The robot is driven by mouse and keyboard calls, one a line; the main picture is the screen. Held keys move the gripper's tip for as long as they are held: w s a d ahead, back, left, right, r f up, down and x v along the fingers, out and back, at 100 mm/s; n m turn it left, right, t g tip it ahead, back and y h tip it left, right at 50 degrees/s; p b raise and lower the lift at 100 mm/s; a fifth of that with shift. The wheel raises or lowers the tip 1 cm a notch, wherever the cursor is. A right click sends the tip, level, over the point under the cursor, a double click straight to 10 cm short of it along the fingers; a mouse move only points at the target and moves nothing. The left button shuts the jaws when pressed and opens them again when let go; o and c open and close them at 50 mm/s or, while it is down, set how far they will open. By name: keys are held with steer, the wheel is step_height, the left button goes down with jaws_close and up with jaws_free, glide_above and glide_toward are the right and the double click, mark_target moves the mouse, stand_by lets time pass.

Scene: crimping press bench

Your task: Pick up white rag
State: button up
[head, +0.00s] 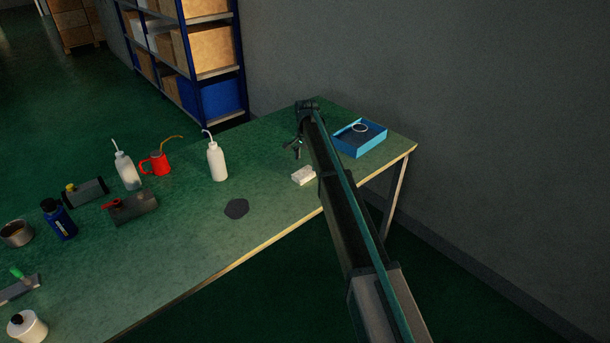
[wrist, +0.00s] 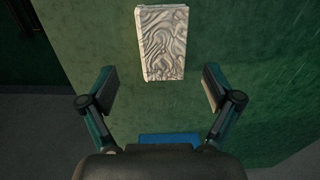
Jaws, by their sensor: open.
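The white rag (head: 303,175) is a small folded block with a wrinkled top. It lies on the green bench near the front edge, just left of my arm in the head view. In the wrist view the rag (wrist: 162,42) is at the top centre, beyond the fingertips. My gripper (wrist: 160,88) is open and empty, with its two fingers spread wider than the rag. It also shows in the head view (head: 298,147), above the bench and behind the rag. The gripper and rag are apart.
A blue tray (head: 360,139) with a ring-shaped item stands to the right of my arm. A white wash bottle (head: 217,162) stands left of the rag, and a dark flat patch (head: 236,208) lies front left. Bottles and tools crowd the bench's left part.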

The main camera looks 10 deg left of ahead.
mark_target(306, 172)
steer(key=f, duration=0.2)
steer(key=f+p, duration=0.1)
steer(key=f, duration=0.2)
steer(key=shift+w+p, duration=0.2)
steer(key=shift+p, duration=0.1)
steer(key=shift+c, duration=0.3)
steer(key=c, duration=1)
